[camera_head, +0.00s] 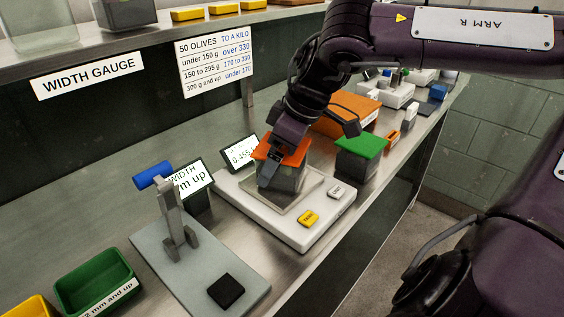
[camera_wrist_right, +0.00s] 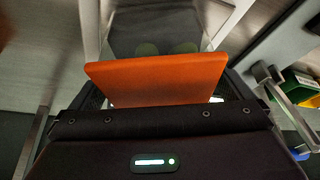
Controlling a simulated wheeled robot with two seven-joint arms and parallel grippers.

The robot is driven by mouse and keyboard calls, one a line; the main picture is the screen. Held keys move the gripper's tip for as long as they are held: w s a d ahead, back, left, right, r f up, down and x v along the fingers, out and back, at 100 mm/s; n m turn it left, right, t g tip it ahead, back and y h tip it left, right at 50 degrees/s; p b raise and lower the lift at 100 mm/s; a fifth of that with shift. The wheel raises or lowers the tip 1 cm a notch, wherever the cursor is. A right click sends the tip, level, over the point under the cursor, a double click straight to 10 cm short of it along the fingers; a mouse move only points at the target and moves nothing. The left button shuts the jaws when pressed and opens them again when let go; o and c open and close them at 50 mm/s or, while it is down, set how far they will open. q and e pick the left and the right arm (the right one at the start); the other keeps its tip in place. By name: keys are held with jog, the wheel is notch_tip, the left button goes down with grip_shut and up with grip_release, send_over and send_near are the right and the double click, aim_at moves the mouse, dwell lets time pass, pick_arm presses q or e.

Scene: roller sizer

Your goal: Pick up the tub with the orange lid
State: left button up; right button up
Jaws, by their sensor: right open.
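The tub with the orange lid (camera_head: 292,150) stands upright on the glass plate of a white scale (camera_head: 300,238). Its grey, see-through body shows below the lid. My right gripper (camera_head: 270,172) comes down over the tub from above and is open, with a dark finger in front of the near side. In the right wrist view the orange lid (camera_wrist_right: 155,80) fills the middle, close in front of the gripper body. The far finger is mostly hidden, and I cannot tell whether the fingers touch the tub. My left gripper is not in view.
A tub with a green lid (camera_head: 361,146) and an orange box (camera_head: 345,112) stand just behind and right of the scale. A width gauge (camera_head: 175,225) stands left, near a green bin (camera_head: 95,285). A shelf with signs (camera_head: 215,65) runs along the back.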

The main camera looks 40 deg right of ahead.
jog(key=shift+f, duration=0.2)
jog(key=shift+c, duration=0.3)
jog(key=c, duration=1.2)
jog(key=shift+r, duration=0.1)
jog(key=shift+c, duration=0.4)
